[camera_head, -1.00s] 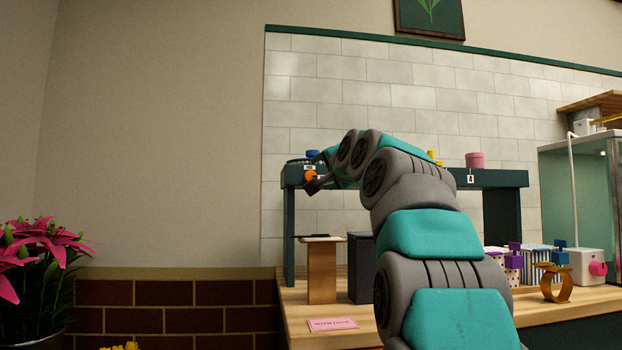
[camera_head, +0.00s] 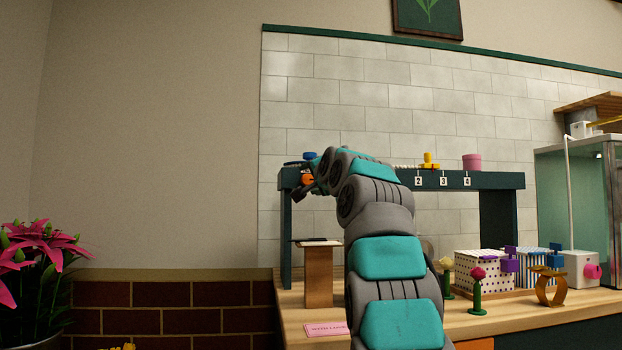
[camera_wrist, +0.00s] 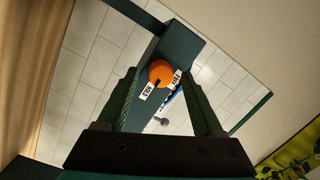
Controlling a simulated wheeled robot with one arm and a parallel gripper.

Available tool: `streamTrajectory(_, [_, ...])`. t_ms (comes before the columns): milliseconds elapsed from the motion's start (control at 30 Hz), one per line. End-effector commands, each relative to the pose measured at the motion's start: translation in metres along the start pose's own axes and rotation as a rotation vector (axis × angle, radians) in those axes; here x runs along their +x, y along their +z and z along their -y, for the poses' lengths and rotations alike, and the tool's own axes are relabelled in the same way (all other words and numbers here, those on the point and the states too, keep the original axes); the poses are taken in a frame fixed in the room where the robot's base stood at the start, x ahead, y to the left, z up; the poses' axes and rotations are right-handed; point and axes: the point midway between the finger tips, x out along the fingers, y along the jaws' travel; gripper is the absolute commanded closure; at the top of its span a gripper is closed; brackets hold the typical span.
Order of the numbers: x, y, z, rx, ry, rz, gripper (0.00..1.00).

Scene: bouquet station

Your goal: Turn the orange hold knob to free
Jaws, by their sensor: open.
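The orange hold knob (camera_wrist: 160,72) sits on the front of the dark green rail (camera_wrist: 188,45). In the wrist view it lies between and ahead of my open fingers, with a dark pointer mark and small white labels (camera_wrist: 147,91) beside it that I cannot read. My gripper (camera_wrist: 167,85) is open, with one finger on each side of the knob; I cannot tell whether they touch it. In the head view the knob (camera_head: 307,180) shows as a small orange patch at the rail's left end, and my arm hides part of the gripper.
The dark green shelf (camera_head: 500,180) bears numbered tags, a yellow piece (camera_head: 429,162) and a pink pot (camera_head: 472,161). Below stand a wooden stand (camera_head: 319,275), flower holders (camera_head: 477,290) and patterned boxes (camera_head: 484,270). Pink flowers (camera_head: 40,252) are at far left, with open space between.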

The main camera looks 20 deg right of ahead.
Motion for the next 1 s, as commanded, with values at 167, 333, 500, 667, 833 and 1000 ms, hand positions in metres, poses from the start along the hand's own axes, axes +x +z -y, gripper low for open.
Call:
streamTrajectory(167, [0.0,-0.0002,0.0002,0.0,-0.001,-0.001,0.32])
streamTrajectory(333, [-0.0001,-0.0003,0.0002,0.0,-0.001,-0.001,0.43])
streamTrajectory(500, [-0.0001,-0.0003,0.0002,0.0,-0.001,-0.001,0.62])
streamTrajectory(667, [-0.0001,-0.0003,0.0001,0.0,-0.001,-0.001,0.8])
streamTrajectory(833, [-0.0001,-0.0004,0.0,0.0,0.0,-0.001,0.99])
streamTrajectory(1000, [-0.0001,-0.0003,0.0,0.0,0.0,-0.001,1.0])
